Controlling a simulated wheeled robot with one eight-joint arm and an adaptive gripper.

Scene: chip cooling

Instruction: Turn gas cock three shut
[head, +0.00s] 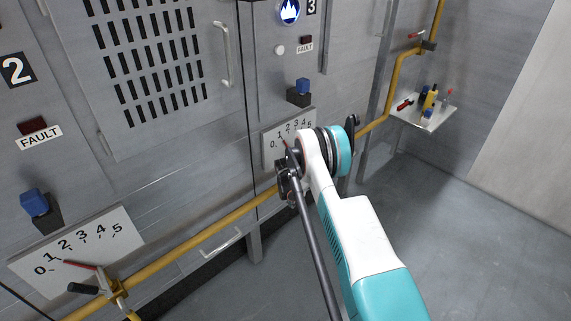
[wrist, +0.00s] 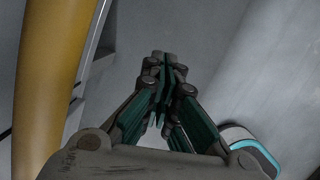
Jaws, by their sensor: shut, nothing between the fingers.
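The white number plate of gas cock three (head: 273,150), marked 0 to 5, is on the right-hand panel in the head view. My arm covers part of it. The cock's body and handle cannot be made out there; a bit of red shows at the plate's lower edge, beside the dark metal parts of my gripper (head: 289,168). In the wrist view my gripper (wrist: 164,62) is shut and empty, its fingertips together. The yellow gas pipe (wrist: 45,80) runs along the left of that view, apart from the fingers. No cock handle is clear there.
Gas cock two (head: 118,292), with a black handle and red pointer, is at lower left. The yellow pipe (head: 225,218) runs along the panels. A bar handle (head: 222,243) is below it. A small shelf with bottles (head: 425,118) is at right. The floor at right is clear.

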